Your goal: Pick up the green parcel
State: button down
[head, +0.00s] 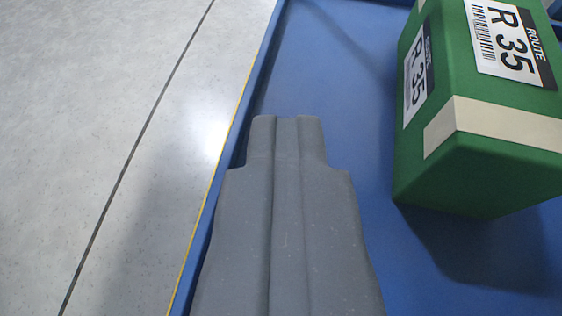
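The green parcel (478,172) stands on a blue surface (335,75) at the upper right of the head view. It is a box with a pale tape band and white labels reading "ROUTE R 35". Its right side is cut off by the picture edge. My gripper (287,120) is in the middle of the view, pointing up the picture. Its grey fingers lie together with no open gap showing between them, and nothing is held. The gripper is to the left of the parcel and apart from it.
The blue surface has a raised rim with a yellow line (222,165) along its left side, close to my gripper. Beyond it lies pale grey floor (80,110) with a dark seam. The blue surface between gripper and parcel is bare.

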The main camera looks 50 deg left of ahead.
jog(key=c, duration=2.1)
grip_release()
jog(key=shift+s+d, duration=0.1)
jog(key=shift+d, duration=0.1)
jog(key=shift+c, duration=0.2)
jog(key=o, duration=1.7)
jog(key=shift+d+r, duration=0.1)
jog(key=shift+d, duration=0.05)
